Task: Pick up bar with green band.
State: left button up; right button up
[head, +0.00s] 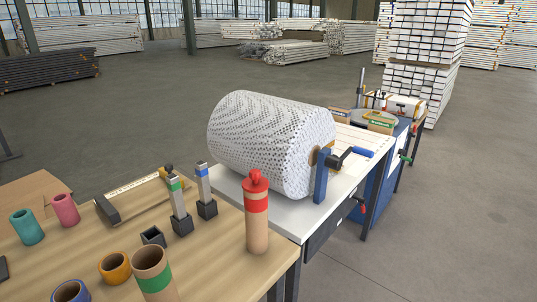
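The bar with a green band (179,208) stands upright on the wooden table, in a dark square holder (183,229). Its band is near the top and its upper part is pale metal. A similar bar with a blue band (203,183) stands in another dark holder just behind it to the right. A third dark square holder (153,237) to the left looks empty. A wide cardboard tube with a green band (153,277) stands at the front edge of the picture. Neither of my grippers is in view.
A cardboard tube with red bands and a red top (257,228) stands right of the bars. Teal (27,227), pink (66,210), orange (115,268) and blue (70,292) rings or cups are on the left. A white roll (265,140) with a crank lies on the bench behind.

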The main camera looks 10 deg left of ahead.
aim_at(173, 187)
jog(key=u, duration=1.15)
